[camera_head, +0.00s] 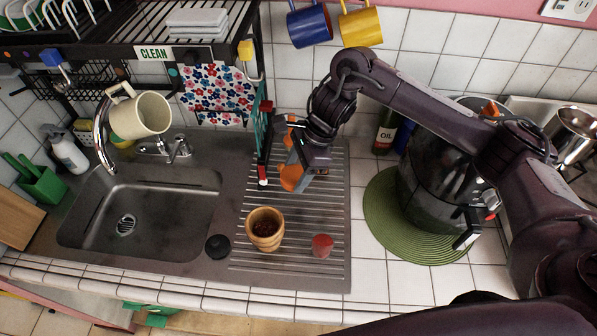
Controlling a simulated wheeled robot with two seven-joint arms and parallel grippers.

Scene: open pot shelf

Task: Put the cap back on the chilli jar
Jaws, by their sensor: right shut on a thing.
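A round wooden jar (265,237) stands upright and open on the ribbed drainboard, with dark red contents in its mouth. I take it for the chilli jar. A flat black disc (218,246) lies to its left by the sink, and a small red object (322,246) is to its right. I cannot tell whether either is the cap. My left gripper is not in view.
A steel sink (140,215) is on the left. A dark pot (440,185) on a green mat (387,222) and an oil bottle (386,130) are on the right. The front drainboard is mostly clear.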

